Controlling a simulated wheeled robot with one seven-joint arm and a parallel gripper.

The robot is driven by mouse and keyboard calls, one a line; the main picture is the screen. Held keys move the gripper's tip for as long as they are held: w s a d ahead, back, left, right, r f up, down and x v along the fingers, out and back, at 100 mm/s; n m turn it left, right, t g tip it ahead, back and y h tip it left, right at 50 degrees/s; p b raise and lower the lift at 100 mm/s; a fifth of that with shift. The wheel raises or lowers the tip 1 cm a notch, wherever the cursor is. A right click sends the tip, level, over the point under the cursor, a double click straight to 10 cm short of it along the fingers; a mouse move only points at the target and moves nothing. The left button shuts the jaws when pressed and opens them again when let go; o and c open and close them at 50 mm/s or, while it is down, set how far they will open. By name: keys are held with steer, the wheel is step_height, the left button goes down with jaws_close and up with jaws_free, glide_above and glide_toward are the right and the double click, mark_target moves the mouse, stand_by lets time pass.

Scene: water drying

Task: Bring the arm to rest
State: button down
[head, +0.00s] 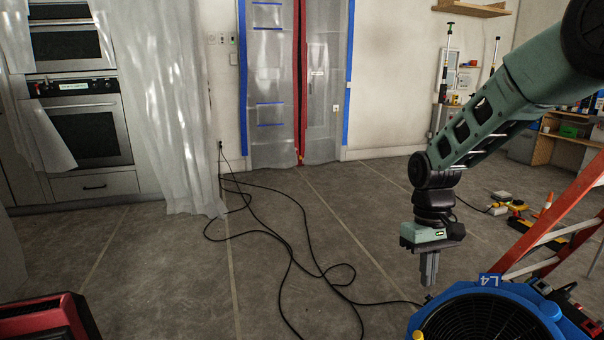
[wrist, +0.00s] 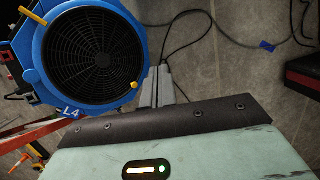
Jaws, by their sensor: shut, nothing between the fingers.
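My gripper (head: 429,270) hangs at the right in the head view, fingers pointing down and together, with nothing between them. My green arm reaches in from the upper right, bent at the elbow. In the wrist view the shut fingers of my gripper (wrist: 157,88) show past the dark edge of its housing. A blue round fan (head: 485,318) marked L4 stands just below and to the right of my gripper in the head view. In the wrist view the fan (wrist: 92,55) lies to the left of the fingers. Whether the fingers touch it is unclear; they look apart.
An orange ladder (head: 560,215) leans at the right behind the fan. A black cable (head: 290,245) loops across the floor. A red and black object (head: 45,318) is at the lower left. An oven (head: 85,130) and plastic sheeting (head: 172,110) line the left. The middle floor is mostly open.

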steer(key=s+a+r+n+t, duration=0.1)
steer(key=s+a+r+n, duration=0.3)
steer(key=s+a, duration=0.85)
steer(key=s+a+r+n+t, duration=0.1)
steer(key=s+r+t, duration=0.1)
steer(key=s, duration=1.2)
step_height(320, 180, up, 14)
steer(key=p, duration=1.4)
steer(key=shift+w+f+y, duration=0.15)
steer(key=shift+f+y, duration=0.1)
steer(key=shift+y, duration=0.15)
